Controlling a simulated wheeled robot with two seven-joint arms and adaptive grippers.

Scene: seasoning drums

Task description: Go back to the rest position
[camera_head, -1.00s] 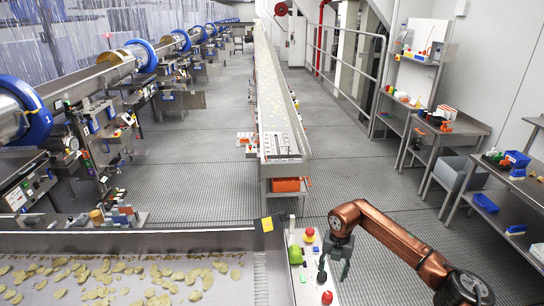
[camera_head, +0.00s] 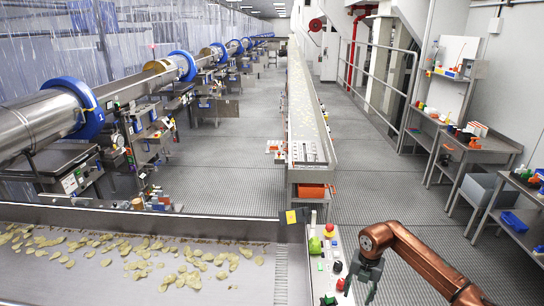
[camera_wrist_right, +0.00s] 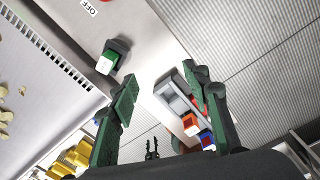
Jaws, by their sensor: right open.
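My right gripper (camera_head: 360,290) hangs from my copper-coloured right arm at the lower right of the head view. It is beside the right edge of the white control panel (camera_head: 322,268). In the right wrist view its two green-and-black fingers stand apart, with nothing held between the fingertips (camera_wrist_right: 161,80). That view also shows a black switch with a green-and-white face (camera_wrist_right: 110,58) on the panel, apart from the fingers. My left gripper is not in view.
A metal conveyor (camera_head: 60,215) with scattered chips (camera_head: 200,255) fills the lower left. The panel carries a red button (camera_head: 329,228) and a green button (camera_head: 314,245). Steel drums with blue rings (camera_head: 87,108) line the left. Shelves (camera_head: 480,148) stand right; open floor (camera_head: 385,195) lies between.

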